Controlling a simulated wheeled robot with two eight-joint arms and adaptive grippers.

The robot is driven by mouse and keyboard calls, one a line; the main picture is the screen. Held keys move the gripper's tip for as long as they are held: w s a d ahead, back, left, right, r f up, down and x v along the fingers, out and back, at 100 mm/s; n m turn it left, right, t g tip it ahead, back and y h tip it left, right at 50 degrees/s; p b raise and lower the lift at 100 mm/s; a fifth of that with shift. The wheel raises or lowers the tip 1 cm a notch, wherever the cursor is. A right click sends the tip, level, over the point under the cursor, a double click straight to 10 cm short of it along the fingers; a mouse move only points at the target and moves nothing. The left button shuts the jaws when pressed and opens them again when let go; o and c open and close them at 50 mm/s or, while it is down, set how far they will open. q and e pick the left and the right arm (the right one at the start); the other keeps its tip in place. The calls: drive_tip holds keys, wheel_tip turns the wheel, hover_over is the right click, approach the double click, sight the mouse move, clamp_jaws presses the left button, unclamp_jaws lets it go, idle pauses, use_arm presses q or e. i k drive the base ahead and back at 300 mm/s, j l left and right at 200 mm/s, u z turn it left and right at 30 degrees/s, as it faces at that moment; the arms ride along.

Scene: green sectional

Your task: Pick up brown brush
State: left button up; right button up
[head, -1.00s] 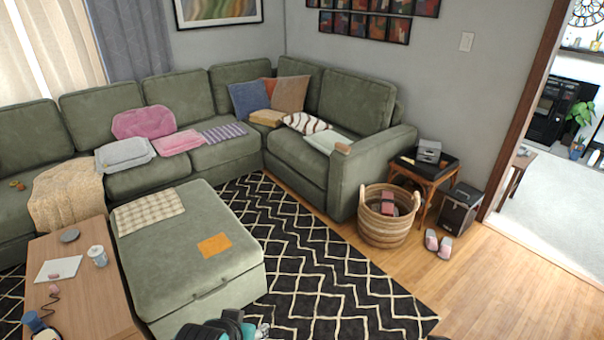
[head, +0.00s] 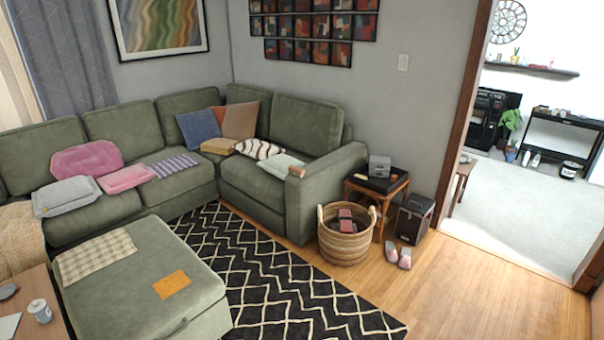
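I cannot make out a brown brush for certain. Neither of my grippers is in view.
A wicker basket (head: 343,253) with pink-and-dark items stands before the side table. Pink slippers (head: 398,256) and a black box (head: 412,220) are to its right. The ottoman (head: 130,300) and wooden table (head: 45,285) fill the lower left. Wood floor is clear at right.

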sight(294, 170)
drive_tip(key=i+z, duration=0.15)
drive_tip(key=i, duration=4.05)
